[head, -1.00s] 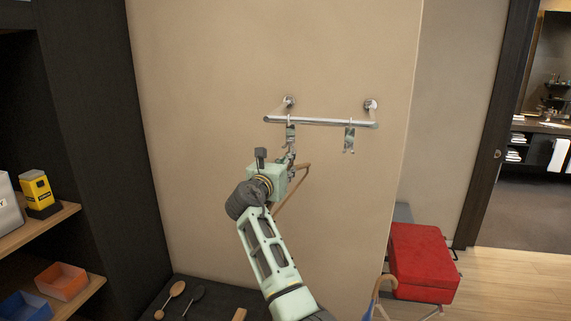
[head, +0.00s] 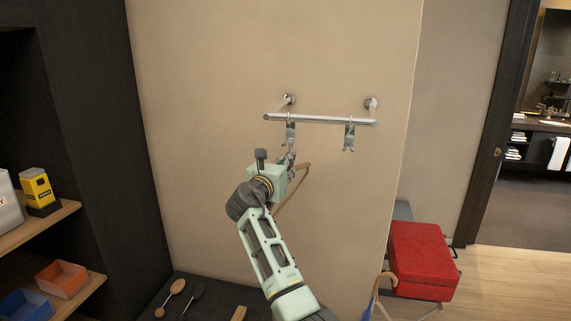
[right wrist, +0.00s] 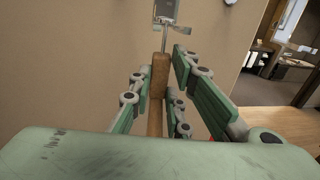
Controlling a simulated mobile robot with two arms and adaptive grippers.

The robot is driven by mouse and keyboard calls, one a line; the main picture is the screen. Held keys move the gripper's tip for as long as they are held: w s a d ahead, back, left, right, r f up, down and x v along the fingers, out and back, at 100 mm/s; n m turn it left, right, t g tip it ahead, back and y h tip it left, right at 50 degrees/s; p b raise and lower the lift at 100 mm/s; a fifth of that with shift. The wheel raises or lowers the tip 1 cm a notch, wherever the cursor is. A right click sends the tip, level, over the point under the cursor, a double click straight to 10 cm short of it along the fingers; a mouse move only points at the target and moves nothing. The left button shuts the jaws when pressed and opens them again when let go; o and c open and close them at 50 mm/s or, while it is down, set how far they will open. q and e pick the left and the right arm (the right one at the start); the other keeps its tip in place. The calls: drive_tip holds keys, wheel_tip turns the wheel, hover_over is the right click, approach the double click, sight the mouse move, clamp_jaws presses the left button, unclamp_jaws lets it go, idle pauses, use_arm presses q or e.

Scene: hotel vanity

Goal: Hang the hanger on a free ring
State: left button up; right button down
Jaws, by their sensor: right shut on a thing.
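The wooden hanger (head: 293,190) is in my right gripper (head: 290,163), tilted below the rail. In the right wrist view its wooden neck (right wrist: 159,75) stands between the fingers of the right gripper (right wrist: 161,72), with a thin metal hook above. Two metal rings with clips hang from the rail: a left ring (head: 290,131) just above the gripper and a right ring (head: 350,135) with nothing seen on it. A metal clip piece (right wrist: 166,12) shows at the top of the wrist view, by the hook. I cannot tell whether the hook is through the ring. My left gripper is out of view.
The chrome rail (head: 320,120) is fixed to the beige wall by two mounts. Shelves with bins stand at the left. A red case (head: 422,262) is at the lower right.

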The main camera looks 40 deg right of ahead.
drive_tip(key=c, duration=1.6)
unclamp_jaws()
drive_tip(key=shift+o, duration=0.2)
drive_tip(key=v, duration=1.2)
